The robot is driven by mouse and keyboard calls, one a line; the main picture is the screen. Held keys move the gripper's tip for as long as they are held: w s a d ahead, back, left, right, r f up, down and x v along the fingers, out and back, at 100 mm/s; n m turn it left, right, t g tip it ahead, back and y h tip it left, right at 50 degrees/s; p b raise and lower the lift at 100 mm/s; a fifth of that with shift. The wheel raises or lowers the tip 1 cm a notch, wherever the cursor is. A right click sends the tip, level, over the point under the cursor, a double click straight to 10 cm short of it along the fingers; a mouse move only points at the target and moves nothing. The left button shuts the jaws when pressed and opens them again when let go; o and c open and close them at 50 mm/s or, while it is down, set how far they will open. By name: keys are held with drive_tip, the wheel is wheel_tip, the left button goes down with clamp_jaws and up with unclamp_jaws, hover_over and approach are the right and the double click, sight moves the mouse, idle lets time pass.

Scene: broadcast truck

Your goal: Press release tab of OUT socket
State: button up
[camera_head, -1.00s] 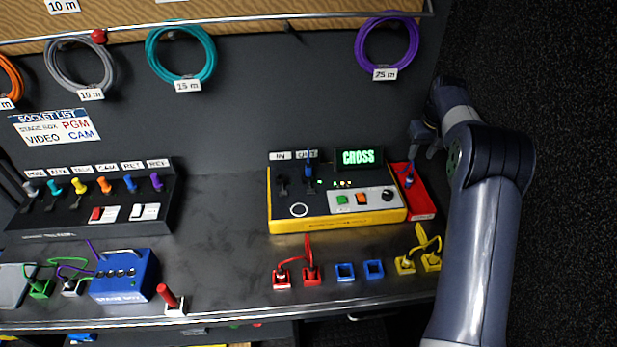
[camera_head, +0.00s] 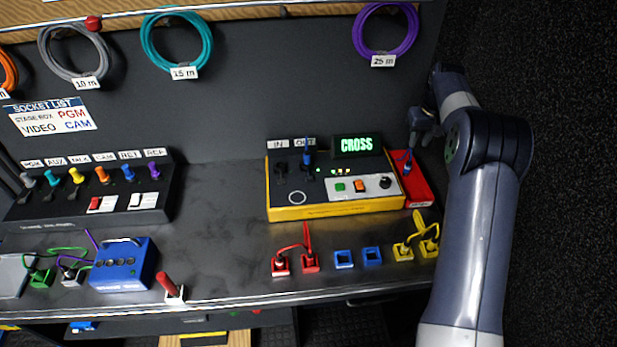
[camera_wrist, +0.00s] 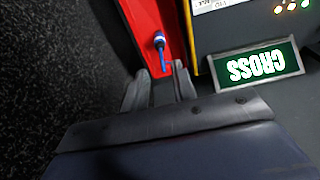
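The yellow tester box (camera_head: 335,209) stands on the bench, with IN and OUT labels along its top left. The OUT socket (camera_head: 308,172) holds an upright blue plug (camera_head: 308,158); I cannot make out its release tab. The box's display (camera_head: 357,145) reads CROSS in green and also shows in the wrist view (camera_wrist: 255,63). My gripper (camera_head: 424,128) is behind and right of the box, apart from the OUT socket. In the wrist view its two fingers (camera_wrist: 160,70) are spread with nothing between them, pointing towards a red tray (camera_wrist: 147,22). The OUT socket is outside the wrist view.
The red tray (camera_head: 421,190) right of the box holds a blue-cabled plug (camera_head: 407,160). Red (camera_head: 295,262), blue (camera_head: 358,258) and yellow (camera_head: 416,248) sockets line the bench's front. A blue stage box (camera_head: 122,270) stands left.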

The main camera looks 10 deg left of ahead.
clamp_jaws()
idle(1.4)
